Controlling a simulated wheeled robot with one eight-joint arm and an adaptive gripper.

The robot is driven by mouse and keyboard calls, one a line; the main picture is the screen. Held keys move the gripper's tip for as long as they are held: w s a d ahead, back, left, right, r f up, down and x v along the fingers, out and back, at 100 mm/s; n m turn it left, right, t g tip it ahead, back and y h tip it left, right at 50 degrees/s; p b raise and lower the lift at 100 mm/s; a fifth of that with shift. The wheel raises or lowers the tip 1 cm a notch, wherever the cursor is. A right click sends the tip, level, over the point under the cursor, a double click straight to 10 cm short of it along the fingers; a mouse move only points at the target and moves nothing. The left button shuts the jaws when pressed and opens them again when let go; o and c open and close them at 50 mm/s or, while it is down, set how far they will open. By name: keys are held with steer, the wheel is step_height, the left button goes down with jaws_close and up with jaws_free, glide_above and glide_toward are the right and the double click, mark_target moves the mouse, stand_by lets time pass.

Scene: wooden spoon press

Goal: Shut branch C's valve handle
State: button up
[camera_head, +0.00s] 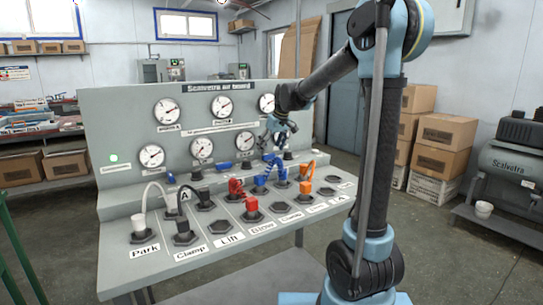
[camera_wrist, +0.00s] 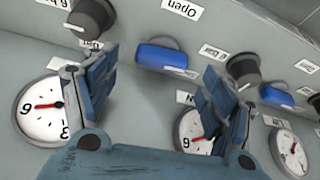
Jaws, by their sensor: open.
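My gripper (camera_head: 279,137) is in front of the upright face of the grey air board, at its right part. In the wrist view my gripper (camera_wrist: 160,72) is open, its two blue fingers apart and empty. A blue valve handle (camera_wrist: 165,57) lies across the gap, beyond the fingertips, below a tag reading "Open". A second blue handle (camera_wrist: 282,96) is to the right, outside the fingers. In the head view, blue handles show at the middle (camera_head: 224,166) and left (camera_head: 171,178) of the board. I cannot read which one is branch C.
Black knobs (camera_wrist: 92,18) and (camera_wrist: 243,68) stick out beside the handles, and round gauges (camera_wrist: 43,108) are near the fingers. Below, the sloped shelf carries sockets with plugs and looped hoses, including blue (camera_head: 270,170), orange (camera_head: 306,180) and white (camera_head: 138,222) ones.

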mark_target(269, 154)
steer(key=shift+x, duration=1.9)
steer(key=c, duration=1)
